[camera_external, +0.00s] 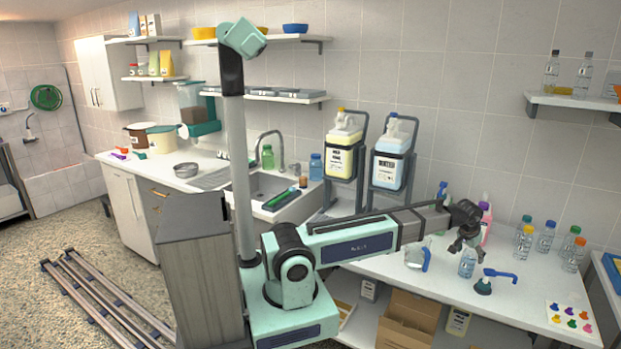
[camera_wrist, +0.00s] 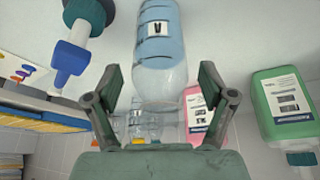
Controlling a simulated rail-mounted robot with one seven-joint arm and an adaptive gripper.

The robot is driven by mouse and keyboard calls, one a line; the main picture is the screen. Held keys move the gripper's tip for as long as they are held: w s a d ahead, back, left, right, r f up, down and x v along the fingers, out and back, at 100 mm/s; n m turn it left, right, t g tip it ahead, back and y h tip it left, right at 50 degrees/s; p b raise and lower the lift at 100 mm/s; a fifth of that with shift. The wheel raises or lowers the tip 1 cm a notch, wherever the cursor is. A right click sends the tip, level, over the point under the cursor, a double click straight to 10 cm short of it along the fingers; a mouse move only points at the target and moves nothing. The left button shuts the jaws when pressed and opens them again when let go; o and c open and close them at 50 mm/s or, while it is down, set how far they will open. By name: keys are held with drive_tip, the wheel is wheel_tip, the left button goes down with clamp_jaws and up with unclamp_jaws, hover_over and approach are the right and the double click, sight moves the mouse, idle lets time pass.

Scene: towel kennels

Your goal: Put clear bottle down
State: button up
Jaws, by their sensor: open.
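The clear bottle (camera_external: 467,263), with bluish contents and a small label, appears to stand upright on the white counter (camera_external: 450,293) in the external view. In the wrist view the clear bottle (camera_wrist: 160,70) sits centrally, with its far end cut off at the top edge. My gripper (camera_external: 465,244) is right at the bottle's upper part. In the wrist view my gripper (camera_wrist: 160,85) is open, one finger on each side of the bottle, with visible gaps. The bottle's top is partly hidden by the gripper in the external view.
A blue-handled pump (camera_external: 485,286) stands close to the bottle's right, and a clear jug (camera_external: 416,256) to its left. Several capped bottles (camera_external: 545,240) stand behind right. A pink bottle (camera_external: 486,225) is behind. A colour card (camera_external: 570,317) lies front right.

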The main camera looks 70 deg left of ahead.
drive_tip(key=b+v, duration=0.1)
drive_tip(key=v, duration=0.8)
drive_tip(key=shift+o, duration=0.5)
drive_tip(key=shift+s+r, duration=0.25)
drive_tip(key=shift+r, duration=0.2)
